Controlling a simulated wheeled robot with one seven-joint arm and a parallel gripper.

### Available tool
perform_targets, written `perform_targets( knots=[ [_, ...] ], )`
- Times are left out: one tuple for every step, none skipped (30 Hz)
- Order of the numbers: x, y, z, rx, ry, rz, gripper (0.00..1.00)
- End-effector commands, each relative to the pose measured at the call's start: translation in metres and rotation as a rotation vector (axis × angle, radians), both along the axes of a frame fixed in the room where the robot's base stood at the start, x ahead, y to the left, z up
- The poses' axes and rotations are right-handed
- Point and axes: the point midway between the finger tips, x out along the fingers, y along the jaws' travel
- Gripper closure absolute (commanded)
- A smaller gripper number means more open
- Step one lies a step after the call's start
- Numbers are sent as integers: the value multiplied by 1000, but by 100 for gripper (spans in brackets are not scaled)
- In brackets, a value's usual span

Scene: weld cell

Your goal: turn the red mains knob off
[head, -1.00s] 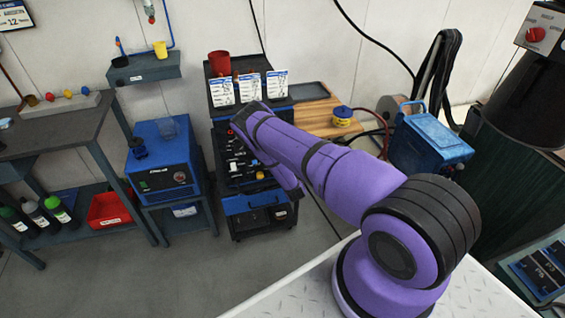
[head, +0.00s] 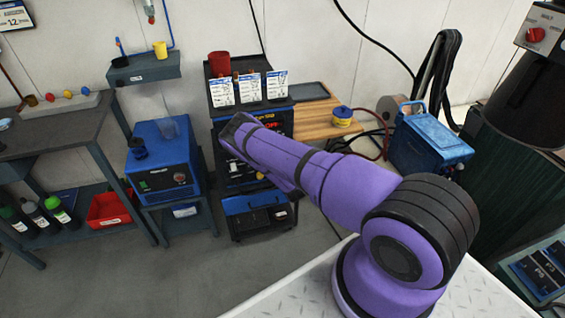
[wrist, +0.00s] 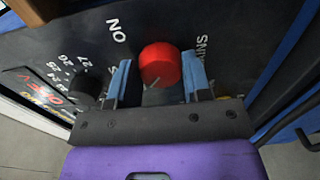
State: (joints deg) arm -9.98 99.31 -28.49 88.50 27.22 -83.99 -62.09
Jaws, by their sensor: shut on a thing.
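The red mains knob (wrist: 160,62) is on the dark front panel (wrist: 45,58) of the welding machine (head: 283,122), seen close up in the wrist view. Panel lettering beside it reads as an upside-down "ON" and part of "MAINS". A short pale line marks the knob's lower face. My gripper (wrist: 157,68) is shut on the knob, one blue finger on each side. In the head view my arm hides the knob and the gripper.
A black knob (wrist: 88,83) with a number scale sits left of the red one. Another red knob (head: 536,35) is on a box at the upper right. A blue power unit (head: 163,158) stands left of the machine, and a blue toolbox (head: 430,140) to its right.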

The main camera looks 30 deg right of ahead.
Motion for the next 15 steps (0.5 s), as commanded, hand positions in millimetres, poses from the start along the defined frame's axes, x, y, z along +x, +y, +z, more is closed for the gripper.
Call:
perform_targets(
  knots=[
    [0, 1, 0, 0, 1, 1, 79],
    [0, 1, 0, 0, 1, 1, 79],
    [0, 1, 0, 0, 1, 1, 51],
    [0, 1, 0, 0, 1, 1, 44],
    [0, 0, 0, 0, 1, 1, 37],
    [0, 0, 0, 0, 1, 1, 30],
    [0, 0, 0, 0, 1, 1, 30],
    [0, 0, 0, 0, 1, 1, 30],
    [0, 0, 0, 0, 1, 1, 30],
    [0, 0, 0, 0, 1, 0, 30],
    [0, 0, 0, 1, 0, 0, 30],
    [0, 0, 0, 1, 0, 0, 30],
    [0, 0, 0, 1, 0, 0, 30],
    [-1, 0, 0, 1, 1, 0, 30],
    [-2, 1, 0, 0, 1, 0, 30]
  ],
)
